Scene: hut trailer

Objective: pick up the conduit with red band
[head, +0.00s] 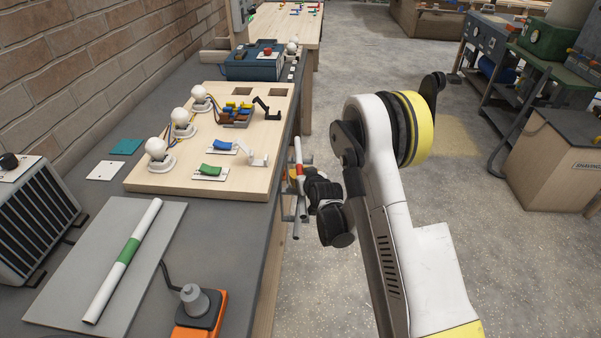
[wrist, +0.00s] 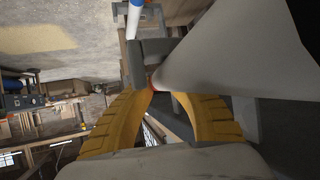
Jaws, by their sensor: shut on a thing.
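The conduit with red band (head: 298,152) is a thin white tube standing near upright just off the bench's right edge in the head view. Its red band shows just beside my gripper (head: 301,185). In the wrist view a large pale tube, the conduit (wrist: 225,60), runs close to the camera, with a bit of red at its lower left end. The yellow fingers of my gripper (wrist: 163,92) close around that end. My gripper is shut on the conduit; the exact contact is partly hidden.
A conduit with green band (head: 145,217) lies on a grey board (head: 62,292) on the bench. A wooden board (head: 205,187) with bulbs is behind it. A blue-banded white tube (wrist: 133,20) shows in the wrist view.

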